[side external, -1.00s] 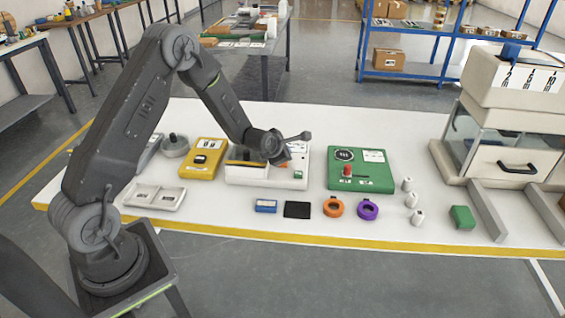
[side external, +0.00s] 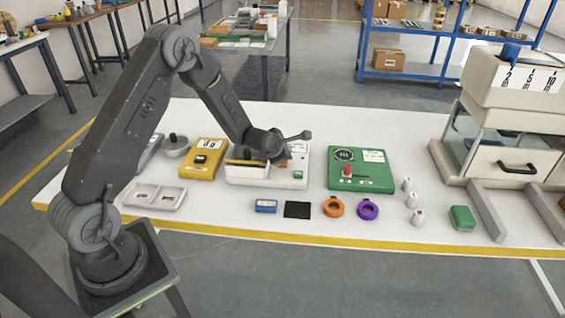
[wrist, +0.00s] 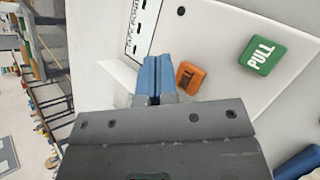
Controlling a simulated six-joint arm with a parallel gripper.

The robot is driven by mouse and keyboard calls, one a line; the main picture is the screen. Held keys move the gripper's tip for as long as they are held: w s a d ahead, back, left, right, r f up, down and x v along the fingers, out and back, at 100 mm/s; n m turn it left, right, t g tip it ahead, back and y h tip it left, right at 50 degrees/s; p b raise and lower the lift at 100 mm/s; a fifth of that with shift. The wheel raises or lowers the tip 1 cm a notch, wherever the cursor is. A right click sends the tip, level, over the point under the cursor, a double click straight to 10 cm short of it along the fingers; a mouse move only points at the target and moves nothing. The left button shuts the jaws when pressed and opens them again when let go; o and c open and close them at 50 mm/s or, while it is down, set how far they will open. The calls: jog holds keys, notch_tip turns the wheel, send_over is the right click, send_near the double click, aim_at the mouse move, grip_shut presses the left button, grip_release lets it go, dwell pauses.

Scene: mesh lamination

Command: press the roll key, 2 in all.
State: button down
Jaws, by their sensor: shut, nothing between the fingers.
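The white machine (side external: 262,180) stands on the table under my gripper. On its top, in the wrist view, an orange key (wrist: 191,76) carries dark lettering that is partly hidden, so I cannot read it fully; it appears to be the roll key. In the side view my wrist hides most of the machine's top.
A yellow device (side external: 202,158) stands left of the machine and a green board with a red knob (side external: 372,183) stands right. In front lie a blue block (side external: 266,206), a black pad (side external: 297,210), an orange ring (side external: 334,207) and a purple ring (side external: 368,210).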

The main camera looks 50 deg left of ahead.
aim_at(286, 164)
jog(key=shift+s+d+f+g+h, duration=0.2)
jog(key=shift+s+d+f, duration=0.2)
jog(key=shift+f, duration=0.25)
jog(key=shift+s+d+f+g+h, duration=0.1)
jog(key=shift+s+d+f+g, duration=0.2)
jog(key=shift+f, duration=0.3)
jog(key=shift+s+d, duration=0.25)
jog(key=shift+s, duration=0.2)
jog(key=shift+w+a+r, duration=0.15)
jog(key=shift+r, duration=2.6)
